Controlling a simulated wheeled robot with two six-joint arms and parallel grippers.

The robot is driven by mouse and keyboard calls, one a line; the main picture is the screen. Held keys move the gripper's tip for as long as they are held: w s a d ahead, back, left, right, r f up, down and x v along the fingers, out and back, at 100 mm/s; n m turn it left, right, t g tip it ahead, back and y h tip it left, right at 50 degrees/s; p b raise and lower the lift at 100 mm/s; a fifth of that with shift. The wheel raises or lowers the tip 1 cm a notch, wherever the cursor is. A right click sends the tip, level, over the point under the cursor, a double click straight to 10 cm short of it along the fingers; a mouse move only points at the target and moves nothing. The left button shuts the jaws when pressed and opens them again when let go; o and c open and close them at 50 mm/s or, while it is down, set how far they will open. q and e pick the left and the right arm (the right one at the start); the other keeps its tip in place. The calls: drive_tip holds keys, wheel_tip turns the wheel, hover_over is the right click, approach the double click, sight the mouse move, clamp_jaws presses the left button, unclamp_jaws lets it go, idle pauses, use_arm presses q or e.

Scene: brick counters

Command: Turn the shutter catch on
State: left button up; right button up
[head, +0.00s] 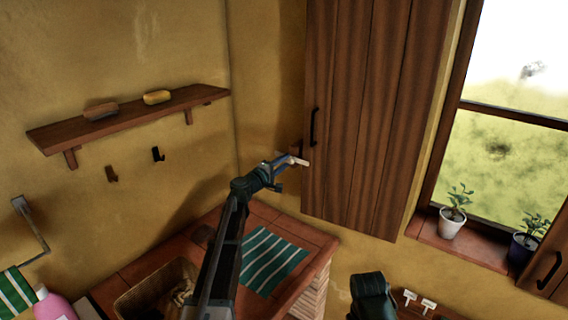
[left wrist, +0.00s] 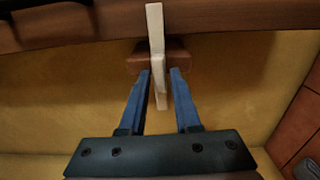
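The shutter catch is a cream lever (left wrist: 156,42) on a small wooden block (left wrist: 176,55) in the left wrist view. In the head view the lever (head: 299,161) shows pale at the left edge of the brown wooden shutter (head: 355,120). My left gripper (head: 283,166) is at the catch. In the left wrist view its blue fingertips (left wrist: 160,70) stand apart on either side of the lever's lower part, with narrow gaps showing. Whether either finger touches it, I cannot tell. My right gripper's fingers are not visible; only a dark part of that arm shows at the bottom.
A brick counter with a striped green cloth (head: 272,260) and a basket (head: 150,290) is below my left arm. A wall shelf (head: 130,119) is at left. The window sill (head: 460,242) at right holds potted plants. White levers (head: 428,304) show at bottom right.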

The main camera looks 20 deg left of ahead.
use_arm(q)
drive_tip(key=shift+o, duration=0.9)
drive_tip(key=v, duration=1.3)
drive_tip(key=shift+s, duration=0.4)
drive_tip(key=shift+a, duration=0.1)
drive_tip(key=s+d+f+m+g+h, duration=0.1)
drive_tip(key=s+d+f+m+g, duration=0.35)
drive_tip(key=d, duration=0.45)
drive_tip(key=s+d+f+m+g+b, duration=0.1)
drive_tip(key=s+d+f+m+g, duration=0.4)
drive_tip(key=d, duration=0.4)
drive_tip(key=s+d+f+m+g+h, duration=0.1)
drive_tip(key=s+d+f+m+g, duration=0.2)
drive_tip(key=s+d+f, duration=0.45)
drive_tip(key=s+f+m+g+y, duration=0.2)
drive_tip(key=s+f+y, duration=0.1)
drive_tip(key=s, duration=0.5)
drive_tip(key=s+f+m+g+y+b, duration=0.1)
drive_tip(key=s+f+m+g+y, duration=0.2)
drive_tip(key=s+y, duration=0.3)
drive_tip(key=shift+s+d+f+y, duration=0.35)
drive_tip(key=shift+s+d, duration=0.1)
drive_tip(key=shift+s, duration=0.6)
